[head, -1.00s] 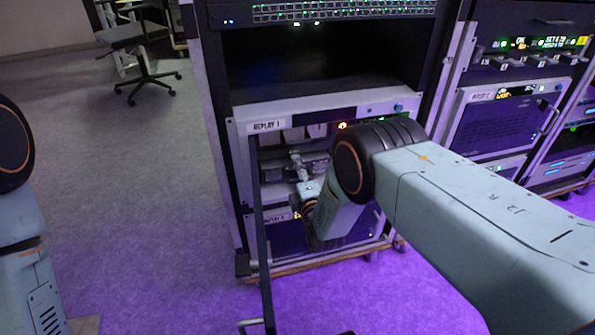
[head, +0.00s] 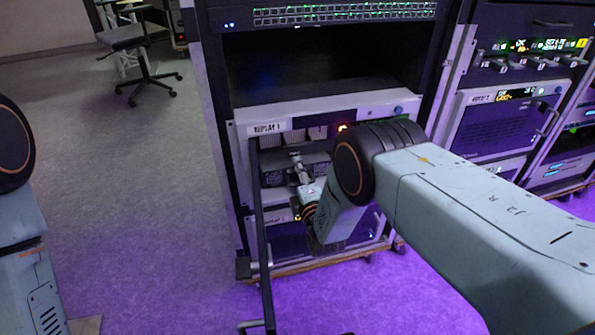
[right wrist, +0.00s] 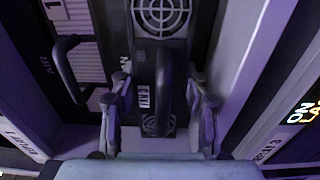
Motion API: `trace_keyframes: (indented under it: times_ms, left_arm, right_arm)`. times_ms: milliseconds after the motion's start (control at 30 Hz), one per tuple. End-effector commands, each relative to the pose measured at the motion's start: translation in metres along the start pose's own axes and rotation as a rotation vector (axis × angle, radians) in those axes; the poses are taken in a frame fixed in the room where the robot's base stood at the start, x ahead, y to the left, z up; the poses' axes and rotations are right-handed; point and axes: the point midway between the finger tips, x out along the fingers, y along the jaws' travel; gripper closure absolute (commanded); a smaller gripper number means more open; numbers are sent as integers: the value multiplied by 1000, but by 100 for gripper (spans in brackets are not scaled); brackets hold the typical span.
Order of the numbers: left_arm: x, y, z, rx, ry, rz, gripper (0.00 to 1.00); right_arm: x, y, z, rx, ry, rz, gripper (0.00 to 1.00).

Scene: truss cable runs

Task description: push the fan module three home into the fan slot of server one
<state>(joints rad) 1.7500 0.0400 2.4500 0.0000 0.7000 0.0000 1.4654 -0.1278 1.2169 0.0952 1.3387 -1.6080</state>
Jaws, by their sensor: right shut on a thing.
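The server labelled REPLAY 1 (head: 350,112) sits in the rack with its front open. My right gripper (head: 300,170) reaches into this opening. In the right wrist view, its two fingers stand on both sides of a fan module's dark upright handle (right wrist: 164,88), and it is shut on it. The fan module (right wrist: 160,45) shows a round grille above the handle and a small white label; I cannot read its number. How deep it sits in its slot is hard to tell. My right forearm hides the right part of the opening. My left gripper is out of view.
A dark open door panel (head: 262,230) projects from the rack's left side, close to my right gripper. Another dark handle (right wrist: 72,70) stands left of the gripper in the right wrist view. More racks (head: 510,120) stand at right. The floor at left is clear near the rack.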

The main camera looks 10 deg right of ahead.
Motion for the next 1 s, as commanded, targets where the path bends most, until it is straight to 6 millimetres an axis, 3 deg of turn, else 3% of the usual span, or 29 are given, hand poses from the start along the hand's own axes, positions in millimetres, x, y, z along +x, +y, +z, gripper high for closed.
trace_keyframes:
  times_ms: [1000]
  left_arm:
    - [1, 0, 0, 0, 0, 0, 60]
  right_arm:
    - [8, 3, 0, 0, -1, 7, 100]
